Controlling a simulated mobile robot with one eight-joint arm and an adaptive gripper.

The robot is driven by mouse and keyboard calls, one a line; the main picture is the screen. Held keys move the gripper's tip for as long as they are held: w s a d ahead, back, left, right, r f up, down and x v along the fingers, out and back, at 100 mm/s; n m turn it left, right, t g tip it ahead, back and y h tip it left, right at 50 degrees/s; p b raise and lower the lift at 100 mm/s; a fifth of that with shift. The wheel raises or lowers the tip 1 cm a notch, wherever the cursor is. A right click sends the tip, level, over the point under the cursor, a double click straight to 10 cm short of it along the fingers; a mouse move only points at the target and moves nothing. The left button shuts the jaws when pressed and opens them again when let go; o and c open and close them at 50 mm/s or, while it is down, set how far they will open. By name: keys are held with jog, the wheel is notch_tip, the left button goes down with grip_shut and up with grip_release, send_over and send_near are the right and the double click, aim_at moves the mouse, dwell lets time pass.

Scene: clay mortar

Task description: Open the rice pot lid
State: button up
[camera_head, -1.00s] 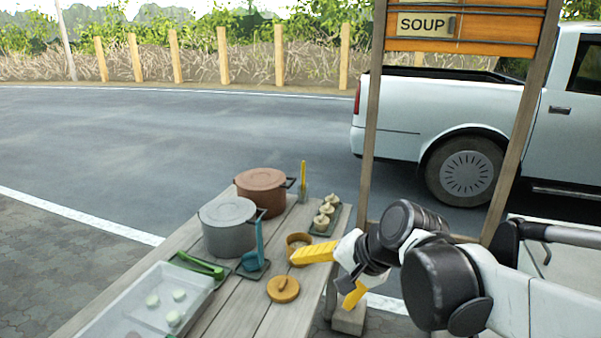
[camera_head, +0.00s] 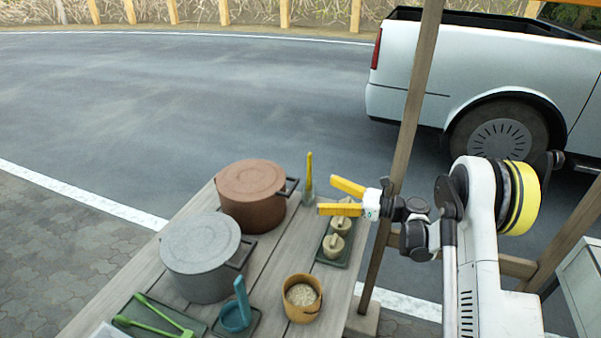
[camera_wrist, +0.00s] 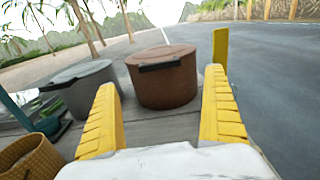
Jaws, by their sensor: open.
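A brown lidded pot (camera_head: 252,196) stands at the far end of the wooden table, its round lid (camera_head: 250,178) on. A grey lidded pot (camera_head: 203,262) stands in front of it, also covered. Nothing visible marks either as the rice pot. A small tan pot (camera_head: 301,301) nearby is open and holds pale grains. My gripper (camera_head: 330,196) is open and empty, right of the brown pot and apart from it. In the wrist view, the brown pot (camera_wrist: 165,88) with its dark handle lies ahead between my spread yellow fingers (camera_wrist: 162,85); the grey pot (camera_wrist: 88,92) is at left.
A yellow-handled utensil (camera_head: 309,176) stands upright right of the brown pot. A green tray (camera_head: 343,258) with small lidded jars lies below my gripper. A blue ladle (camera_head: 238,305) and green tongs (camera_head: 150,315) are nearer. A wooden post (camera_head: 412,105) rises by my arm.

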aim_at(295, 187)
jog(key=b+x, duration=0.3)
jog(key=x, duration=0.6)
jog(key=shift+s+a+f, duration=0.15)
jog(key=shift+a, duration=0.05)
jog(key=shift+x, duration=0.75)
jog(key=c, duration=1.4)
